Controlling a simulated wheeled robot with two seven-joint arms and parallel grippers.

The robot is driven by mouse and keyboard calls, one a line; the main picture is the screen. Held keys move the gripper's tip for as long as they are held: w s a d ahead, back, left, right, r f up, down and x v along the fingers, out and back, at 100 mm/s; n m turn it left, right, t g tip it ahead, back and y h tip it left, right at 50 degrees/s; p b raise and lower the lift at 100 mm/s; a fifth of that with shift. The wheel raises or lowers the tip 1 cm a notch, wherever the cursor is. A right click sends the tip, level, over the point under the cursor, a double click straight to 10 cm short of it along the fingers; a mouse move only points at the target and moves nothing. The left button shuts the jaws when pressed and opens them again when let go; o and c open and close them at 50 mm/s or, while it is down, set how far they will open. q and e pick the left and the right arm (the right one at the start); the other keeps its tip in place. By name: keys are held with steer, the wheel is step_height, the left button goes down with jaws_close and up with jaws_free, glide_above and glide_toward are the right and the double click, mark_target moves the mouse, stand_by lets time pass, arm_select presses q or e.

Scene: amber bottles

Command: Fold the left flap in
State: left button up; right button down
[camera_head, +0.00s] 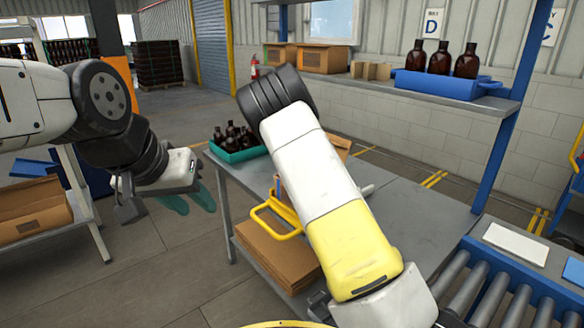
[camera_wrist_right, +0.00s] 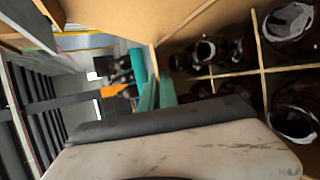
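In the head view the cardboard box on the grey table is mostly hidden behind my right arm; only a tan piece (camera_head: 340,146) shows beside it. The right wrist view shows the open box (camera_wrist_right: 215,85) with dark amber bottles (camera_wrist_right: 292,22) in divided cells, and a tan flap (camera_wrist_right: 120,18) standing out at its edge. My right gripper (camera_wrist_right: 152,82) has its teal fingers close together, empty, beside the box wall; I cannot tell whether they touch it. My left gripper (camera_head: 188,200) hangs left of the table, its teal fingers apart and empty.
A teal crate of bottles (camera_head: 238,150) stands at the table's back left. A blue tray with bottles (camera_head: 450,84) sits on the shelf above. A roller conveyor (camera_head: 490,300) is at the right. The table's right part (camera_head: 425,215) is clear.

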steer(key=shift+a, duration=0.1)
steer(key=c, duration=1.6)
jaws_free()
steer(key=shift+c, duration=0.2)
steer(key=shift+f, duration=0.1)
steer(key=shift+w+r+g+h, duration=0.25)
steer(key=shift+r+g+h, duration=0.25)
steer(key=shift+g, duration=0.3)
steer(key=shift+n+g, duration=0.3)
steer(key=shift+w, duration=0.1)
